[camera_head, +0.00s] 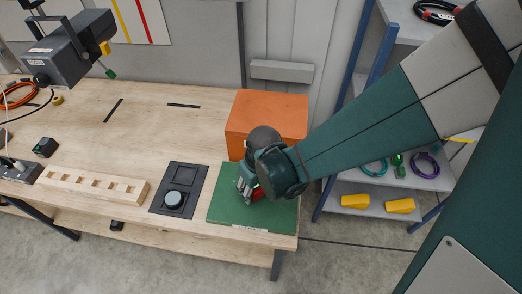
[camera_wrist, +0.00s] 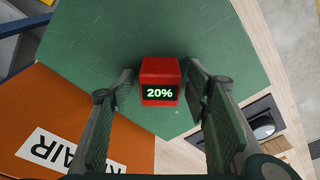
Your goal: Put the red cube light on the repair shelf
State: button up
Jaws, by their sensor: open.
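The red cube light (camera_wrist: 160,70) rests on a green mat (camera_wrist: 90,35). Its dark display reads "20%" in the wrist view. In the head view, the cube (camera_head: 258,194) is mostly hidden by my gripper. My gripper (camera_wrist: 161,84) is open, with one finger on each side of the cube and a visible gap to each. In the head view my gripper (camera_head: 247,188) is low over the green mat (camera_head: 225,207). An orange block (camera_head: 266,112) stands behind the mat; its white label in the wrist view (camera_wrist: 45,150) is partly cut off, with "AIR" readable upside down.
A dark panel with a round grey knob (camera_head: 173,199) lies left of the mat. A wooden block with square holes (camera_head: 95,187) is farther left. A metal rack (camera_head: 370,205) with rings and yellow blocks stands right of the bench. The bench middle is mostly clear.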

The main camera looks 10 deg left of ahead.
jog(key=c, duration=1.2)
jog(key=shift+r, duration=0.25)
jog(key=shift+r+p, duration=0.35)
jog(key=shift+r, duration=4.4)
